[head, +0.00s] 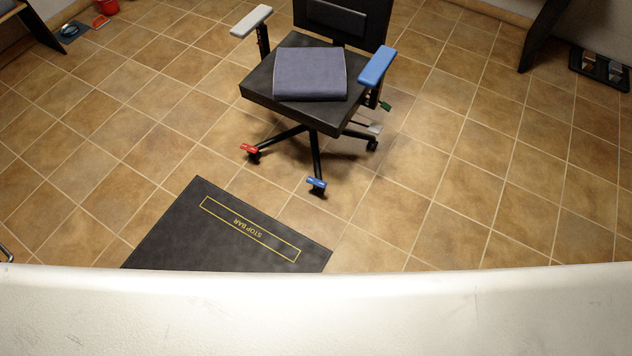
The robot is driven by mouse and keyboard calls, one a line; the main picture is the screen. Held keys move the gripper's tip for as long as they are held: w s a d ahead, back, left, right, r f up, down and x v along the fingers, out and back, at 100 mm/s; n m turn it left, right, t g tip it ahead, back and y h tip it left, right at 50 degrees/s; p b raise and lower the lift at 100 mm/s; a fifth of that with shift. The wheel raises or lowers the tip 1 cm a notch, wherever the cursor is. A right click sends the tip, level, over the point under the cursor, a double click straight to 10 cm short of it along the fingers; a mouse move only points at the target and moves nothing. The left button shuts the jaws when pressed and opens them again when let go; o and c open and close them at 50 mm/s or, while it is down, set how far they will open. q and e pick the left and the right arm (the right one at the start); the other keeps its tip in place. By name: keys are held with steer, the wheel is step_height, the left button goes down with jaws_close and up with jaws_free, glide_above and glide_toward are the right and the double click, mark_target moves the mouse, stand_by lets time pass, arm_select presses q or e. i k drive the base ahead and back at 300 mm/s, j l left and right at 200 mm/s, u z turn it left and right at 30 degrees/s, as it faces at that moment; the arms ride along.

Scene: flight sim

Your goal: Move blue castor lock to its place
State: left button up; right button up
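The blue castor lock (317,183) sits on the front castor of the office chair (259,90), low over the tiled floor. A red castor lock (248,148) is on the castor to its left. The chair's other visible castor, at the right, is dark and carries no coloured lock that I can make out. Neither of my grippers shows in the head view.
A dark mat (180,230) marked "STOP BAR" lies on the floor in front of the chair. The chair has a blue armrest (377,66), a pale armrest (251,21) and a grey cushion (310,75). A dark tray (602,68) lies far right.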

mark_target(316, 182)
steer(key=i+j+z, duration=0.2)
steer(key=j+z, duration=0.25)
steer(key=i+j+z, duration=0.15)
steer(key=z, duration=0.25)
steer(key=j, duration=0.1)
